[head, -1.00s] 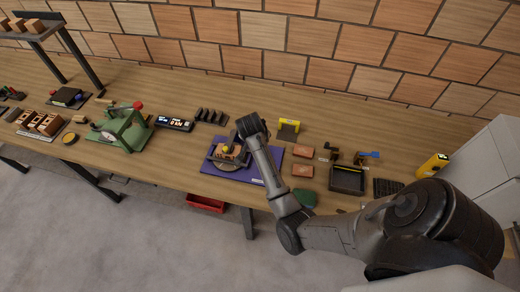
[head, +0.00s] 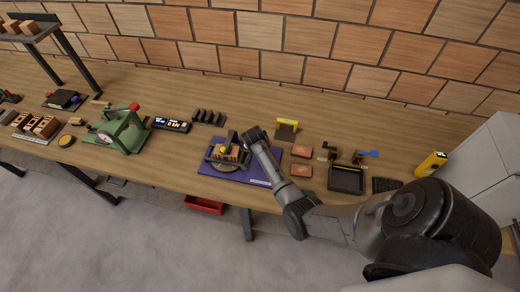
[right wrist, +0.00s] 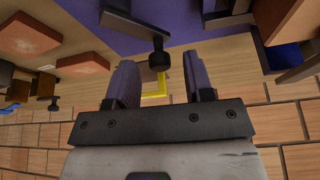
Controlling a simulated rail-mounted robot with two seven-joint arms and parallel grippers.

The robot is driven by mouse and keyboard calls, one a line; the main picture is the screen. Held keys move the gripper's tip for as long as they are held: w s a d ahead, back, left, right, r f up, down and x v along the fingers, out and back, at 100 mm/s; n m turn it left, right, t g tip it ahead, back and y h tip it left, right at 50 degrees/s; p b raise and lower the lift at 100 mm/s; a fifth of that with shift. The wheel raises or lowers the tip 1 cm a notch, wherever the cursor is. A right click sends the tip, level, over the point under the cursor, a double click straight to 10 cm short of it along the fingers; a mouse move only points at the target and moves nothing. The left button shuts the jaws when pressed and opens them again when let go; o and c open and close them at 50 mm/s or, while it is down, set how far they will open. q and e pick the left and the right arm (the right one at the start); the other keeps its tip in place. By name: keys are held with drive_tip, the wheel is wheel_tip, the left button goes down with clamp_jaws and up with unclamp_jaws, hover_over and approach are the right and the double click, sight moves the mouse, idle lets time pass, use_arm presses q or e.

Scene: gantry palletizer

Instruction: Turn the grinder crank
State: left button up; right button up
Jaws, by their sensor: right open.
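The grinder (head: 228,153) stands on a purple mat (head: 262,172) at the middle of the bench in the head view, with a dark upright part and a round grey base. In the right wrist view a dark crank arm (right wrist: 130,22) ends in a round black knob (right wrist: 159,61). My right gripper (right wrist: 159,66) is open, one finger on each side of the knob, with gaps on both sides. In the head view my right gripper (head: 251,134) is beside the grinder's right side. My left gripper is not in view.
A green press (head: 125,136) and a display box (head: 171,125) stand to the left. Red-brown blocks (head: 301,151), a black tray (head: 346,180) and a yellow bracket (head: 287,126) lie to the right. The bench's back strip is clear.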

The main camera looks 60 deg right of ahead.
drive_tip(key=shift+d+f, duration=0.15)
drive_tip(key=shift+f, duration=0.15)
